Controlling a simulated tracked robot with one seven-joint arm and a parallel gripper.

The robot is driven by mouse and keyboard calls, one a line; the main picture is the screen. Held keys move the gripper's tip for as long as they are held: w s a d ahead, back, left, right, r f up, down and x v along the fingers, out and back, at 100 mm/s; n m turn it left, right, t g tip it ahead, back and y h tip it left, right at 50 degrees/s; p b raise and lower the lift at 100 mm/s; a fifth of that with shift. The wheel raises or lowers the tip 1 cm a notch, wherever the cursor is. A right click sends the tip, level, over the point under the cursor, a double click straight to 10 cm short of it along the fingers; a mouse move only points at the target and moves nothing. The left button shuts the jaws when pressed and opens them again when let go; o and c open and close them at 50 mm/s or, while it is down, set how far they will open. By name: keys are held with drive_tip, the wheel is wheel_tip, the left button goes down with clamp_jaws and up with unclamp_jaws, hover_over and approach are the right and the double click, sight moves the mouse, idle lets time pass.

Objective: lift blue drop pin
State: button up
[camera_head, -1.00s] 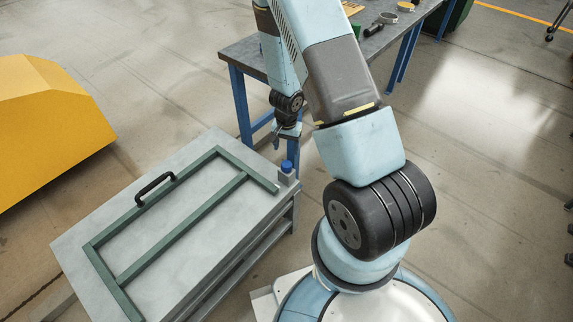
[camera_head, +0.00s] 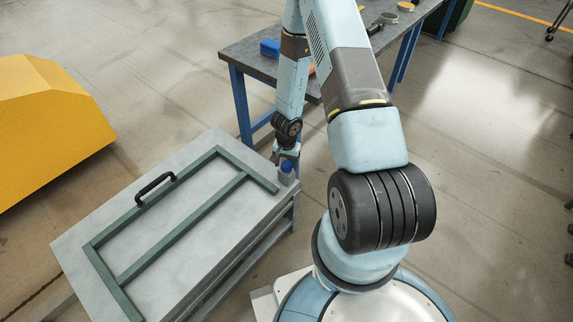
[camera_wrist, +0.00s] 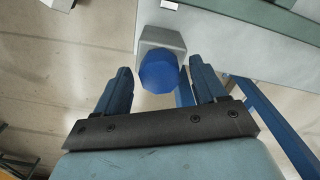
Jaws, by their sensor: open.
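The blue drop pin (camera_wrist: 158,75) shows its round blue head in the wrist view, seated at a light grey block (camera_wrist: 160,42) on the edge of the grey table. In the head view the pin (camera_head: 286,167) is a small blue spot at the table's right corner, partly hidden by my gripper. My gripper (camera_wrist: 162,80) is open, with one blue finger on each side of the pin's head and gaps showing on both sides. How far the fingers reach down along the pin cannot be told.
A green frame (camera_head: 180,227) with a black handle (camera_head: 155,187) lies on the grey table (camera_head: 85,232). A workbench (camera_head: 243,55) with blue legs stands behind, with a blue item (camera_head: 269,47) on it. A yellow block (camera_head: 45,125) stands at left.

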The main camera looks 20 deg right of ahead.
drive_tip(key=shift+f, duration=0.4)
drive_tip(key=shift+c, duration=0.3)
clamp_jaws()
